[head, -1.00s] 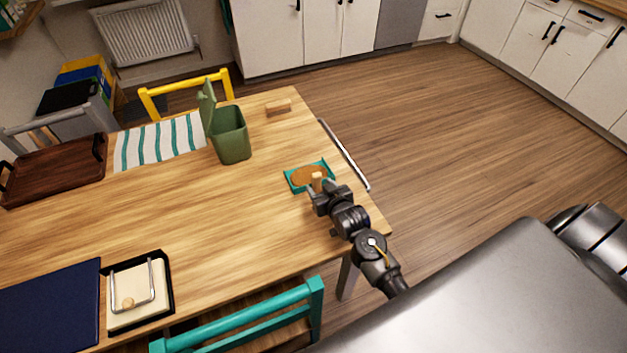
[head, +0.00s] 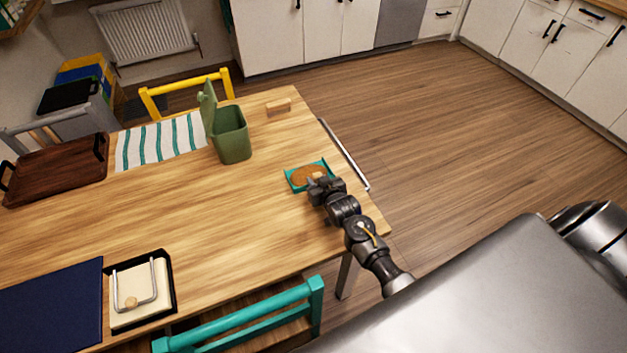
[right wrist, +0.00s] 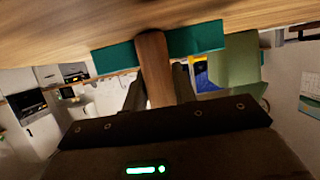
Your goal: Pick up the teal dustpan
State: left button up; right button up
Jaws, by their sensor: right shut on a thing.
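The teal dustpan (head: 291,181) lies on the wooden table near its right edge, with a brown patch (head: 305,174) in its pan. My right gripper (head: 317,184) is at the dustpan's near side, shut on its wooden handle. In the right wrist view the brown handle (right wrist: 154,65) stands between the two fingers, with the teal pan (right wrist: 195,40) behind it against the tabletop. The fingers hide part of the handle in the head view. My left gripper is in neither view.
A green bin with an open lid (head: 233,140) and a small wooden block (head: 278,108) stand beyond the dustpan on the table (head: 200,220). A metal rail (head: 345,155) runs along the right edge. A teal chair (head: 245,315) stands at the near side.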

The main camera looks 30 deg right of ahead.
jog(key=shift+c, duration=0.8)
jog(key=shift+r, duration=0.15)
jog(key=shift+r, duration=0.15)
notch_tip(320, 180, up, 2)
jog(key=shift+r, duration=0.1)
jog(key=s+a+r, duration=0.2)
jog(key=s+r, duration=0.3)
jog(key=s, duration=0.1)
jog(key=s+a+r+b, duration=0.1)
jog(key=s+a+r, duration=0.2)
jog(key=s+r, duration=0.2)
jog(key=shift+s+a+r+b, duration=0.15)
jog(key=shift+s+a+b, duration=0.15)
jog(key=shift+s, duration=0.65)
